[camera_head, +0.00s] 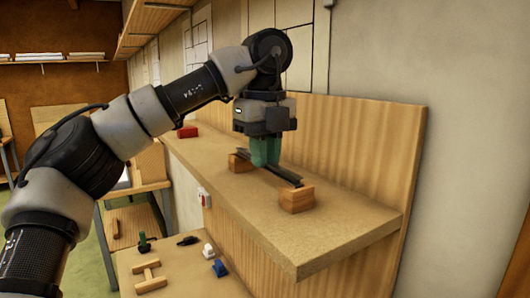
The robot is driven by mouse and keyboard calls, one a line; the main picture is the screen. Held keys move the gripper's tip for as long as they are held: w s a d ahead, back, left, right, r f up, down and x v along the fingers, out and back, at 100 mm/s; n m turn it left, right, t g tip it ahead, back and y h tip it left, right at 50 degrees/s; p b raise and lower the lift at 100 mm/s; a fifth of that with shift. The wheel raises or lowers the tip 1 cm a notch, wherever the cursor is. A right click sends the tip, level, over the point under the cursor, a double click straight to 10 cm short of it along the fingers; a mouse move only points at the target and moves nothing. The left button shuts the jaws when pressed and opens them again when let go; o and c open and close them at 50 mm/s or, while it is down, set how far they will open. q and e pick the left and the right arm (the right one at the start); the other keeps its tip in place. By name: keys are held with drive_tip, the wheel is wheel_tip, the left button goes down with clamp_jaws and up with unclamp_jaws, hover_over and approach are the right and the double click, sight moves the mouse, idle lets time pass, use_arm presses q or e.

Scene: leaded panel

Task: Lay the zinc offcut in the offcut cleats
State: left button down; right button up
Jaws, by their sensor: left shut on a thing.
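My left gripper (265,163) points down over the wall shelf, its green fingers shut on the zinc offcut (285,175), a thin dark strip. The offcut lies lengthwise between two wooden blocks, the offcut cleats. Its near end reaches the top of the near cleat (296,199), and its far end is by the far cleat (240,161). I cannot tell whether it rests fully in them. The fingers hide part of the strip. My right gripper is not in view.
The shelf (342,228) is bare at its near end, with a wooden backboard (365,150) behind. A red object (187,131) lies at its far end. Below, a lower bench (190,285) holds a wooden H-shaped piece (149,276), a blue item (220,268) and other small things.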

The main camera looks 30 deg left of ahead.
use_arm(q)
drive_tip(key=shift+f+b, duration=0.5)
drive_tip(key=shift+f, duration=0.25)
drive_tip(key=c, duration=1.1)
unclamp_jaws()
drive_tip(key=shift+r, duration=0.1)
drive_tip(key=shift+o, duration=0.2)
drive_tip(key=shift+r, duration=0.1)
wheel_tip(320, 180, up, 11)
drive_tip(key=p, duration=0.3)
drive_tip(key=shift+f, duration=0.2)
